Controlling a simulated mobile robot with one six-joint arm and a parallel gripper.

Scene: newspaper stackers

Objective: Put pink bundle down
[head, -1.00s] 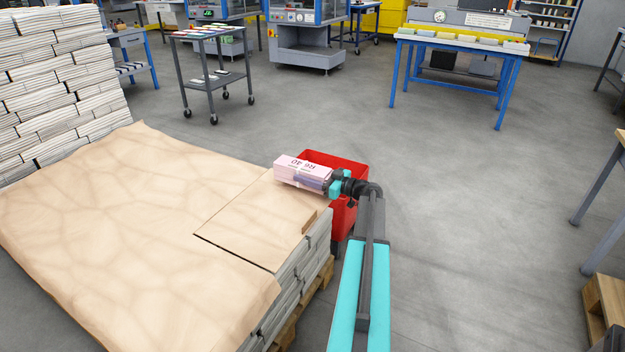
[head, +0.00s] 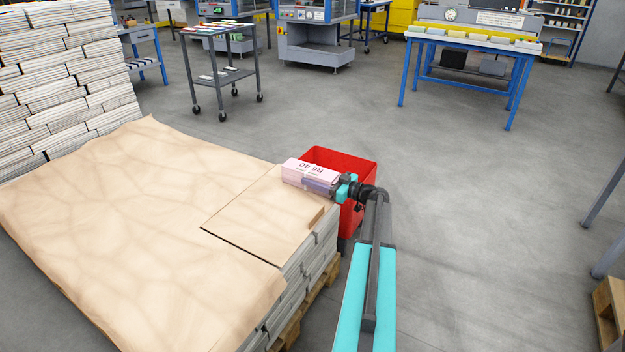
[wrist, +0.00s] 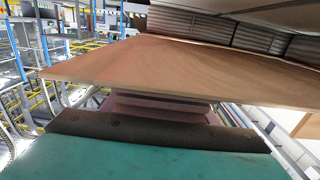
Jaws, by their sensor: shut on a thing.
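The pink bundle (head: 300,172) is a pale pink block with dark printing on top. My gripper (head: 325,187) is shut on it from the right. The bundle is at the far right corner of the paper-covered stack (head: 266,212), just left of the red bin (head: 350,163). I cannot tell whether its underside touches the stack. In the wrist view, a teal and dark gripper finger (wrist: 150,155) fills the bottom, with a pinkish part of the bundle (wrist: 165,105) behind it. A brown sheet edge (wrist: 190,75) crosses above.
Brown paper (head: 120,220) covers the wide stack, which stands on a wooden pallet (head: 310,305). A tall newspaper stack (head: 65,70) stands at the back left. A grey trolley (head: 222,75) and a blue workbench (head: 470,40) stand farther back.

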